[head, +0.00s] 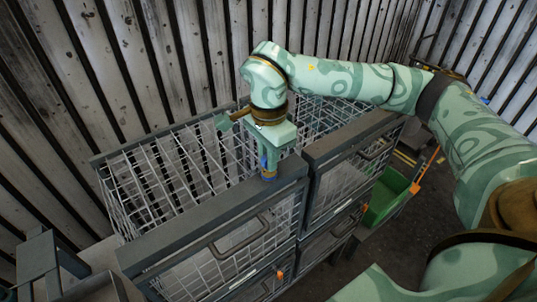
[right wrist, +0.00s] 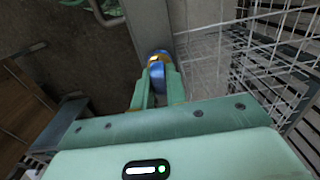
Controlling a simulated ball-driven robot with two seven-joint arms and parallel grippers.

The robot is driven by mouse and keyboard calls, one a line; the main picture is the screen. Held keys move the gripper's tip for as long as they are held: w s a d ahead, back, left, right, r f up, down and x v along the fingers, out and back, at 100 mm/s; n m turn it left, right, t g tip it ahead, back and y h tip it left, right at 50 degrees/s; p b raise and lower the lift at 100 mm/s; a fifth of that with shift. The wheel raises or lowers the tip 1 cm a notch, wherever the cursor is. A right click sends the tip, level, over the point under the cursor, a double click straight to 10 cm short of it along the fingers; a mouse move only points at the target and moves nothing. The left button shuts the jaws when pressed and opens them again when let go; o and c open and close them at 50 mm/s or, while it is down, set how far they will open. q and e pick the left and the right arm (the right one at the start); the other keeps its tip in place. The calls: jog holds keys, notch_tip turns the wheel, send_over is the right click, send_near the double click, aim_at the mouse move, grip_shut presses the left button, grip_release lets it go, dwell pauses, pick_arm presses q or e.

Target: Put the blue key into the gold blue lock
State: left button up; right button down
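My right gripper (head: 267,160) points down at the top front rail of the wire cage, near the corner between its two front doors. In the right wrist view, the two pale green fingers (right wrist: 158,88) close on a small blue piece, which looks like the blue key (right wrist: 157,71). A gold band (right wrist: 160,55) with blue shows just beyond the fingertips and looks like part of the gold blue lock. Blue also shows below the fingers in the head view (head: 268,174). Whether the key is inside the lock or only touching it cannot be told. My left gripper is out of view.
The wire cage (head: 165,185) has grey rails and front doors with handles (head: 240,236). A green bin (head: 388,195) stands at its right. Grey furniture (head: 40,257) is at the lower left. Corrugated walls close off the back. Dark floor is open at the front right.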

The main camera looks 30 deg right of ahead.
jog(key=c, duration=1.3)
grip_release()
jog(key=shift+c, duration=0.2)
jog(key=shift+r, duration=0.1)
notch_tip(320, 180, up, 16)
jog(key=shift+b, duration=0.35)
